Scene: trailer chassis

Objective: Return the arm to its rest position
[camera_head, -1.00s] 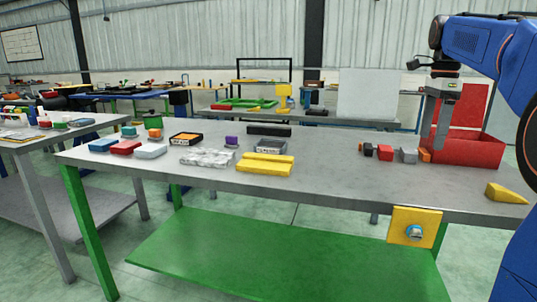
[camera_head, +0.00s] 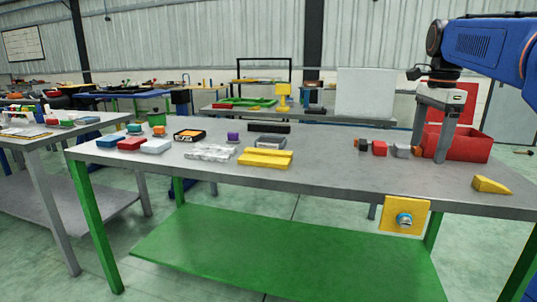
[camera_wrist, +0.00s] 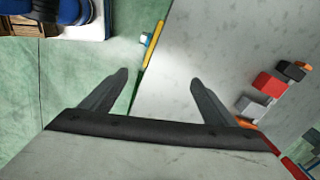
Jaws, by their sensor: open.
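My gripper (camera_head: 429,158) hangs from my blue arm at the right in the head view, fingers pointing down and spread apart. It overlaps the left part of the red bin (camera_head: 474,146) in the picture, above or in front of the grey table (camera_head: 330,172). In the wrist view my gripper (camera_wrist: 158,78) is open, with nothing between its fingers. The table's edge and the green floor show beyond the fingertips. The exact height above the table is hard to tell.
Left of the gripper stand a red block (camera_head: 379,148) and a grey block (camera_head: 401,151). A yellow wedge (camera_head: 490,185) lies near the right edge. A yellow plate (camera_head: 418,210) is on the table's front. Yellow bars (camera_head: 264,161) lie mid-table.

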